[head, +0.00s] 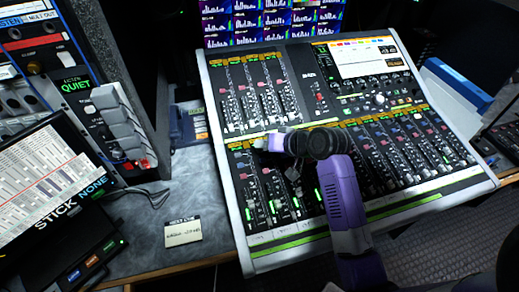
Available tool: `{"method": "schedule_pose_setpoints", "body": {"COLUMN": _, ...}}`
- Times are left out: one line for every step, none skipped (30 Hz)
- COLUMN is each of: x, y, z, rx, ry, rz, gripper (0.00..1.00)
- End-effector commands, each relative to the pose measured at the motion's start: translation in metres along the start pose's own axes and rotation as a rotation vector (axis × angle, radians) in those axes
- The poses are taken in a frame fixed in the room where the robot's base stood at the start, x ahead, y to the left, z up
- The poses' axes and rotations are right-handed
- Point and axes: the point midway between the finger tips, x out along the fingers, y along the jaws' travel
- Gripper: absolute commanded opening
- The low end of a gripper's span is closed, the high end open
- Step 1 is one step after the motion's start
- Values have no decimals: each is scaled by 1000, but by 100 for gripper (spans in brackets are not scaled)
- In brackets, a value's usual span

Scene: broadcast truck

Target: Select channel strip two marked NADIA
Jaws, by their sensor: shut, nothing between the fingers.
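The mixing console (218,165) fills the middle of the head view, with a bank of channel strips (430,150) along its front and a smaller bank at upper left (250,90). Orange label bands run across the tops of the strips. Their lettering is too small to read, so I cannot pick out NADIA. My arm comes from the lower right and hides part of the front bank's strips.
A display with meters (270,20) stands behind the console. A small note card (183,231) lies on the desk to the left. A panel marked QUIET (75,84) and a tilted screen (42,180) stand further left. A blue object (457,85) lies at right.

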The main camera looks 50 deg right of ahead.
Motion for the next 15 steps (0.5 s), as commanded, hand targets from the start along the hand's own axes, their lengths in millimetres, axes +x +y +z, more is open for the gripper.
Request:
{"method": "schedule_pose_setpoints", "body": {"x": 2, "y": 1, "z": 2, "rx": 0, "ry": -1, "rz": 0, "gripper": 0}}
{"method": "schedule_pose_setpoints", "body": {"x": 2, "y": 1, "z": 2, "rx": 0, "ry": -1, "rz": 0, "gripper": 0}}
{"method": "schedule_pose_setpoints", "body": {"x": 3, "y": 2, "z": 3, "rx": 0, "ry": -1, "rz": 0, "gripper": 0}}
{"method": "schedule_pose_setpoints", "body": {"x": 4, "y": 2, "z": 3, "rx": 0, "ry": 0, "rz": 0, "gripper": 0}}
{"method": "schedule_pose_setpoints", "body": {"x": 4, "y": 3, "z": 3, "rx": 0, "ry": 0, "rz": 0, "gripper": 0}}
{"method": "schedule_pose_setpoints", "body": {"x": 4, "y": 3, "z": 3, "rx": 0, "ry": 0, "rz": 0, "gripper": 0}}
{"method": "schedule_pose_setpoints", "body": {"x": 5, "y": 3, "z": 3, "rx": 0, "ry": 1, "rz": 0, "gripper": 0}}
{"method": "schedule_pose_setpoints", "body": {"x": 5, "y": 3, "z": 3, "rx": 0, "ry": 1, "rz": 0, "gripper": 0}}
{"method": "schedule_pose_setpoints", "body": {"x": 4, "y": 3, "z": 3, "rx": 0, "ry": 1, "rz": 0, "gripper": 0}}
{"method": "schedule_pose_setpoints", "body": {"x": 4, "y": 3, "z": 3, "rx": 0, "ry": 1, "rz": 0, "gripper": 0}}
{"method": "schedule_pose_setpoints", "body": {"x": 4, "y": 3, "z": 3, "rx": 0, "ry": 0, "rz": 0, "gripper": 0}}
{"method": "schedule_pose_setpoints", "body": {"x": 4, "y": 3, "z": 3, "rx": 0, "ry": 0, "rz": 0, "gripper": 0}}
{"method": "schedule_pose_setpoints", "body": {"x": 4, "y": 3, "z": 3, "rx": 0, "ry": 0, "rz": 0, "gripper": 0}}
{"method": "schedule_pose_setpoints", "body": {"x": 4, "y": 3, "z": 3, "rx": 0, "ry": 0, "rz": 0, "gripper": 0}}
{"method": "schedule_pose_setpoints", "body": {"x": 4, "y": 3, "z": 3, "rx": 0, "ry": 0, "rz": 0, "gripper": 0}}
